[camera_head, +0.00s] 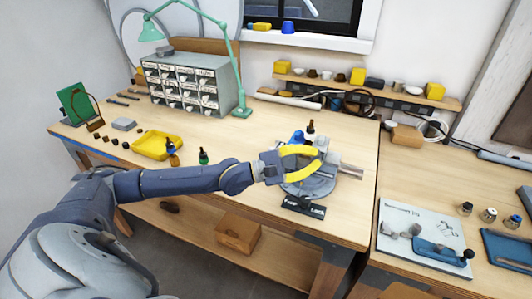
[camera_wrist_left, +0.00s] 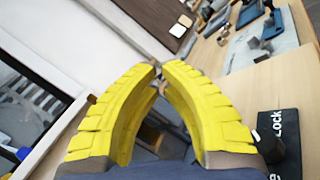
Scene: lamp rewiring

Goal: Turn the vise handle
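The vise (camera_head: 318,188) has a round grey base and stands near the front edge of the left workbench. A grey cylindrical part (camera_head: 351,171) sticks out to its right. My left gripper (camera_head: 321,158) reaches over the vise from the left, its two yellow curved fingers hiding much of its top. In the left wrist view the fingertips (camera_wrist_left: 161,67) nearly meet, with a thin dark grey piece between them that looks like the vise handle. Most of the handle is hidden. A black plate marked "Lock" (camera_wrist_left: 279,145) lies beside the vise. My right gripper is not in view.
A blue object (camera_head: 298,137) and a dark bottle (camera_head: 310,127) stand just behind the vise. A drawer cabinet (camera_head: 187,85), green lamp (camera_head: 241,110) and yellow tray (camera_head: 157,146) are further left. The right bench holds a white board (camera_head: 400,215). Bench space right of the vise is clear.

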